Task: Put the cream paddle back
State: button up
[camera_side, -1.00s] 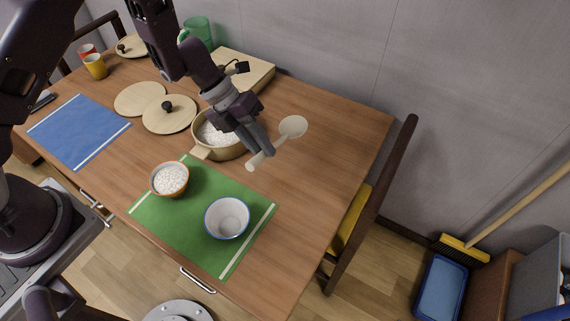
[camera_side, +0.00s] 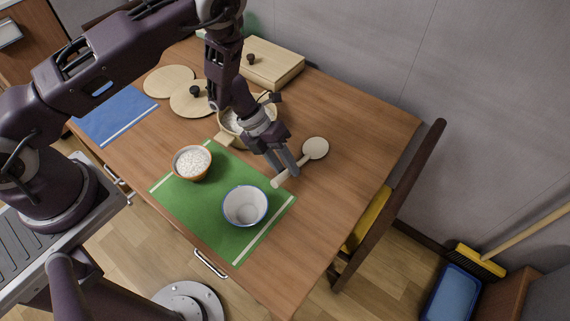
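The cream paddle (camera_side: 316,148) has a round flat head pointing up and right and a handle running down and left. My gripper (camera_side: 284,167) is at the middle of the handle, with its fingers on either side, and looks shut on it. The paddle is low over the bare wood, just beyond the green mat's right edge. I cannot tell whether it touches the table. No utensil rail shows in this view.
A pot (camera_side: 223,139) of rice is partly hidden behind my wrist. A rice bowl (camera_side: 192,163) and an empty white bowl (camera_side: 246,206) stand on the green mat (camera_side: 207,203). Round lids (camera_side: 169,81) and a wooden box (camera_side: 272,62) lie farther back. The table's right side is clear.

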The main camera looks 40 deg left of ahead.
jog(key=shift+o, duration=0.3)
jog(key=shift+a+r, duration=0.15)
jog(key=shift+r, duration=0.25)
jog(key=w+v, duration=0.1)
jog(key=v, duration=1)
jog(key=s+d+r+m, duration=0.2)
jog(key=s+r+m, duration=0.2)
jog(key=r+m, duration=0.55)
jog(key=s+d+r+m, duration=0.2)
jog(key=s+r+m, duration=0.4)
jog(key=r, duration=0.6)
jog(key=s+a+r+m+t+y, duration=0.2)
jog(key=s+m, duration=0.5)
jog(key=m, duration=0.4)
jog(key=s+a+r+m+t+y, duration=0.2)
jog(key=s+a+r+m+y, duration=0.2)
jog(key=s+a+m, duration=0.3)
jog(key=r+m, duration=0.1)
jog(key=m, duration=0.3)
jog(key=shift+s+a+t, duration=0.2)
jog(key=shift+s+t, duration=0.05)
jog(key=shift+t, duration=0.15)
